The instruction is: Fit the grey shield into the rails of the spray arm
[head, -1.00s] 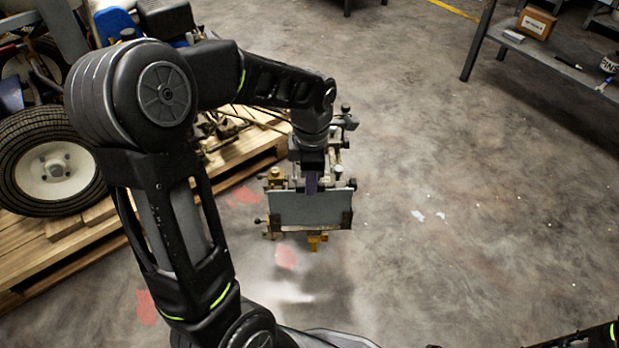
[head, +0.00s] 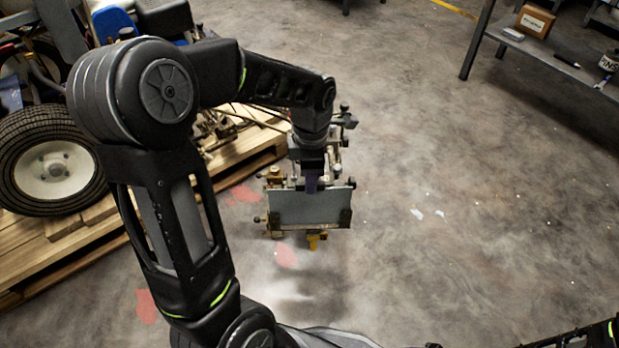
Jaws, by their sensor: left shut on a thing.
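The grey shield (head: 310,206) is a flat rectangular plate in the middle of the head view, its broad face towards me. My left gripper (head: 311,184) comes down from above and is shut on the shield's upper edge. Dark rails (head: 345,217) of the spray arm stand at the plate's lower corners, and the plate's lower part appears to be between them. How deep it sits I cannot tell. The spray arm's brass nozzle (head: 313,241) shows below the plate. My left wrist hides part of the spray arm. My right gripper is out of view; only a bit of that arm shows at bottom right.
The line striper with a large tyre (head: 47,162) stands on a wooden pallet (head: 95,225) at left. The concrete floor right of the spray arm is clear.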

